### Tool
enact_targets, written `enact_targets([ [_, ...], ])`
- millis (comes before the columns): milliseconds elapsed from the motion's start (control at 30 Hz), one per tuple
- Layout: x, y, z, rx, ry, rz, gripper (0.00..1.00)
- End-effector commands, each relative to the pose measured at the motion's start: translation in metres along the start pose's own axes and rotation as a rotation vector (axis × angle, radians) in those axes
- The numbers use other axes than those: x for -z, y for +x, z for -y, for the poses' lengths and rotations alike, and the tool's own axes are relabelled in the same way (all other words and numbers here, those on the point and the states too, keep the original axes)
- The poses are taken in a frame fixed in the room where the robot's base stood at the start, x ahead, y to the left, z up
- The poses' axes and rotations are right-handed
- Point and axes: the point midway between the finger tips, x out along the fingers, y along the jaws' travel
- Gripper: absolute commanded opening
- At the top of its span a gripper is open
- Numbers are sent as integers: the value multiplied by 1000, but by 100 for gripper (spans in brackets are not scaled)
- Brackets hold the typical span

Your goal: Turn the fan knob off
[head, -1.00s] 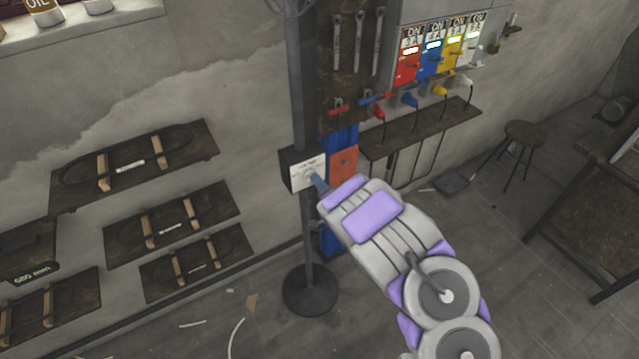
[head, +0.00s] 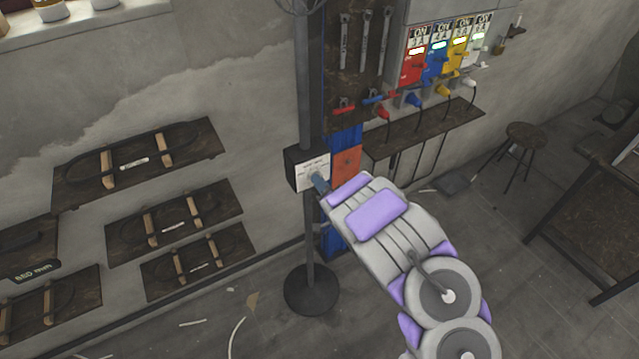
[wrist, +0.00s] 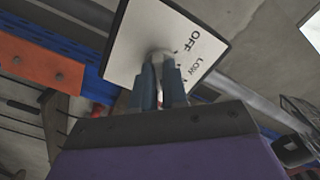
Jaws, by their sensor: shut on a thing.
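The fan's control box (head: 308,171) is mounted on an upright pole, with a white label plate on its face. In the wrist view the plate (wrist: 150,35) carries the words OFF and LOW, with more lettering partly hidden. The fan knob (wrist: 159,58) is at the middle of the plate, pale and round. My gripper (wrist: 160,75) has its two blue fingers closed on the knob, one on each side. In the head view my gripper (head: 319,182) reaches the box from the lower right, and the knob is mostly hidden there. Which setting the knob points to cannot be told.
The fan pole (head: 309,240) stands on a round dark base (head: 311,290). Behind it are a blue and orange rack (head: 345,165) and a wall shelf (head: 425,135) under coloured switch boxes (head: 437,58). A stool (head: 525,135) stands right. Floor left of the base is mostly clear.

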Motion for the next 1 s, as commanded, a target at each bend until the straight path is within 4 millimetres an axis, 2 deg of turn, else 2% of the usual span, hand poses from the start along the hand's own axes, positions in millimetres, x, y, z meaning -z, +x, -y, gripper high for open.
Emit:
enact_targets([
  [1000, 0, -3, -4, -4, -965, 0, 0],
])
